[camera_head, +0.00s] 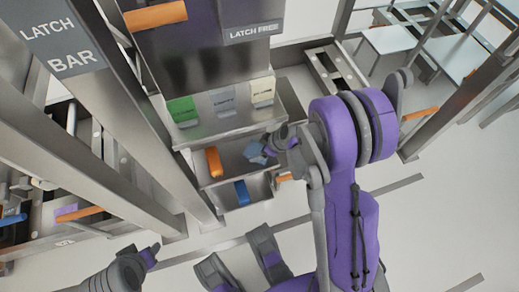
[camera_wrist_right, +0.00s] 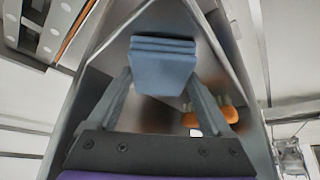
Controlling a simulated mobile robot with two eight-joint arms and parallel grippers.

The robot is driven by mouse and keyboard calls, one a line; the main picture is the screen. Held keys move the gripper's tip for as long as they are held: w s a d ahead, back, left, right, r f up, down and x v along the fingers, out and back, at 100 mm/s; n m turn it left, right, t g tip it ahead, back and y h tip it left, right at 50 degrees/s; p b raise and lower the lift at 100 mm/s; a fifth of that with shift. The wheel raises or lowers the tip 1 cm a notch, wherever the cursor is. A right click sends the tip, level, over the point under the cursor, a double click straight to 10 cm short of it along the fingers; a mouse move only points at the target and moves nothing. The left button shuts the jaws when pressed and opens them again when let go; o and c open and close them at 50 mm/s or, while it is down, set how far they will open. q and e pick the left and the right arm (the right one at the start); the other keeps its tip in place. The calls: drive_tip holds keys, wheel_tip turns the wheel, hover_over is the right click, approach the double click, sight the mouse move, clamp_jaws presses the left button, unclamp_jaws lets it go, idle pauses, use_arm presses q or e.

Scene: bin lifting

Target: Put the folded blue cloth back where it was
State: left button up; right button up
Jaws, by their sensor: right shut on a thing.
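The folded blue cloth (camera_head: 254,151) is a small grey-blue stack of layers. In the right wrist view the cloth (camera_wrist_right: 163,62) sits between the two fingertips of my right gripper (camera_wrist_right: 163,80), which is shut on it. In the head view my right gripper (camera_head: 270,148) holds the cloth over the metal bins, near the right end of the middle one. Whether the cloth touches the bin is hard to tell. My left arm's end (camera_head: 135,266) shows at the lower left, away from the bins; its jaws are not clear.
The middle bin (camera_head: 230,178) holds an orange object (camera_head: 213,162), and a lower bin holds a blue one (camera_head: 242,192). Above is a shelf with a green (camera_head: 183,111), a grey (camera_head: 222,102) and a cream block (camera_head: 262,92). Metal posts (camera_head: 150,165) stand left; the floor at right is open.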

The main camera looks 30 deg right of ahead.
drive_tip(key=shift+f, duration=0.1)
drive_tip(key=o, duration=1.1)
drive_tip(key=shift+r, duration=0.3)
drive_tip(key=p+v, duration=0.3)
drive_tip(key=v, duration=0.8)
drive_tip(key=shift+s+d+r+p, duration=0.1)
drive_tip(key=shift+s+r+p, duration=0.15)
drive_tip(key=shift+p, duration=0.15)
